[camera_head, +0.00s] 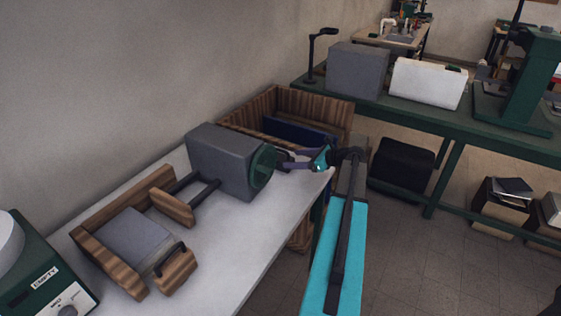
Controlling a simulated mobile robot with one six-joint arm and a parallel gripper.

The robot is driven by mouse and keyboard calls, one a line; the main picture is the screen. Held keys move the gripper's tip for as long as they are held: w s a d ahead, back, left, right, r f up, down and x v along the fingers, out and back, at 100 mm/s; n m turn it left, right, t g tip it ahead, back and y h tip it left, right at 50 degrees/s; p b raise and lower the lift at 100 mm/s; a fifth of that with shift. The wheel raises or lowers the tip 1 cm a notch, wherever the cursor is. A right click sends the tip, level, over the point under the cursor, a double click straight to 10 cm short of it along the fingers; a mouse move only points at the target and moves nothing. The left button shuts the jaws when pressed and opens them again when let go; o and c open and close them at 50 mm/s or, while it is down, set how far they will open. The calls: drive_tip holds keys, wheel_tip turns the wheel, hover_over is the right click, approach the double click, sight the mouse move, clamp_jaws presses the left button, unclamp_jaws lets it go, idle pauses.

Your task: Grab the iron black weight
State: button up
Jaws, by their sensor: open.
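My gripper (281,158) is at the far right end of the white table, beside the green round end of a grey machine housing (222,160). Its jaws are open and appear empty, though they are small and partly hard to make out. I cannot single out an iron black weight for sure. A dark bar handle (170,259) shows at the front of a wooden holder (120,272) with a grey block (131,236) in it. A black box-like object (401,165) stands low under the green bench.
A wooden crate (335,112) with a dark blue panel stands behind my gripper. A green scale-like device (45,275) is at the left end of the white table (235,255). The green bench (425,115) holds a grey box and a white box. Floor is open at lower right.

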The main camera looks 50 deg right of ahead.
sight(287, 158)
drive_tip(key=shift+x, duration=1.3)
drive_tip(key=shift+w, duration=0.1)
drive_tip(key=shift+p+x, duration=1.1)
drive_tip(key=shift+x, duration=1.4)
clamp_jaws()
drive_tip(key=shift+d+r, duration=0.1)
